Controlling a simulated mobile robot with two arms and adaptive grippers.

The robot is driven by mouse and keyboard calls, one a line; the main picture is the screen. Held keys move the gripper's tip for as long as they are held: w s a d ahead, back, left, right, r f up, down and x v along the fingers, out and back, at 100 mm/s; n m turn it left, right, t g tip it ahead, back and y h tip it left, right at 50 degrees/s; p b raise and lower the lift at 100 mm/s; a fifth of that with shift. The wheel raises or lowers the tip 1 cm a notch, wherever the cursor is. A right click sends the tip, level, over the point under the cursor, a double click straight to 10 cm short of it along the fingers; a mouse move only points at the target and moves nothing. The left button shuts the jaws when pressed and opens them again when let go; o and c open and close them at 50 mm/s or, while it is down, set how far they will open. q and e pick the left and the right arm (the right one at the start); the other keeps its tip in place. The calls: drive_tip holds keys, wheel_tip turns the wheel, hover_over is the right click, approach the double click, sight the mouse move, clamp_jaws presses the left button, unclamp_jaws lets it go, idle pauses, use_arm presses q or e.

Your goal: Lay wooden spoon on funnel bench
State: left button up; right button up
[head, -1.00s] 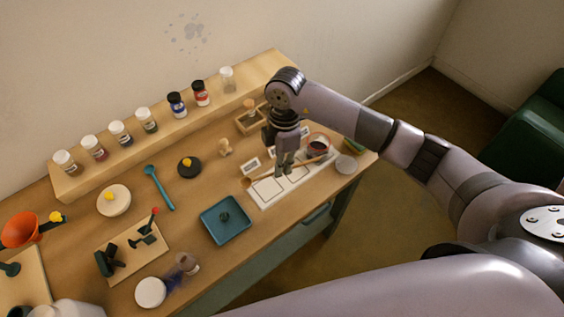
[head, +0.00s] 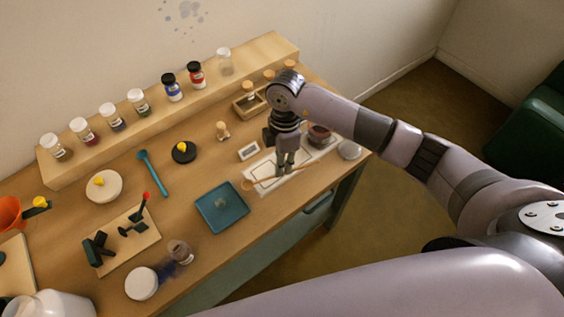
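My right gripper (head: 285,172) points down and appears shut on the spoon's handle, seemingly just above the mat; the fingers hide part of the handle. An orange funnel (head: 8,213) is cut off by the left edge. A pale wooden board (head: 22,275) lies in front of it; I cannot tell whether this is the funnel bench. My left gripper is not in view.
A blue tray (head: 222,208), a teal spoon (head: 154,175), a board with dark tools (head: 148,242) and small jars (head: 180,252) lie between the spoon and the funnel. Several pigment jars stand on the back shelf (head: 200,101).

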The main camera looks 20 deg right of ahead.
drive_tip(key=o, duration=0.4)
drive_tip(key=shift+r, duration=0.1)
drive_tip(key=r, duration=0.4)
drive_tip(key=w+r, duration=0.1)
drive_tip(key=r, duration=0.2)
drive_tip(key=d+r, duration=0.1)
drive_tip(key=r, duration=0.3)
drive_tip(key=shift+w+r, duration=0.3)
drive_tip(key=shift+w, duration=0.1)
